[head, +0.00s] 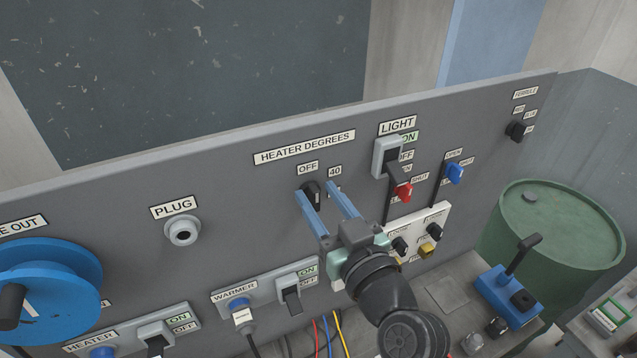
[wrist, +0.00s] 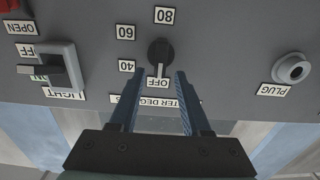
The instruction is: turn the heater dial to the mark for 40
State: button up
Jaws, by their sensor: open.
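The heater dial (head: 312,188) is a small black knob on the grey panel under the "HEATER DEGREES" label. In the wrist view, which is upside down, the dial (wrist: 160,52) has a white pointer line directed at the OFF label (wrist: 157,83). The 40 label (wrist: 127,66) is beside OFF, then 60 (wrist: 125,32) and 80 (wrist: 164,15) follow around the dial. My gripper (wrist: 160,74) is open, its two blue fingers apart with tips flanking the pointer end of the dial. The gripper (head: 316,192) hides the lower labels in the head view. Contact is not visible.
The light switch (head: 387,157) and red (head: 402,192) and blue (head: 455,173) valve handles are right of the dial. A plug socket (head: 183,230) is to the left. Warmer and heater switches sit below. A green barrel (head: 550,235) stands at the right.

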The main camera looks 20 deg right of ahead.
jog(key=shift+w+f, duration=0.1)
jog(key=shift+w, duration=0.5)
grip_shut()
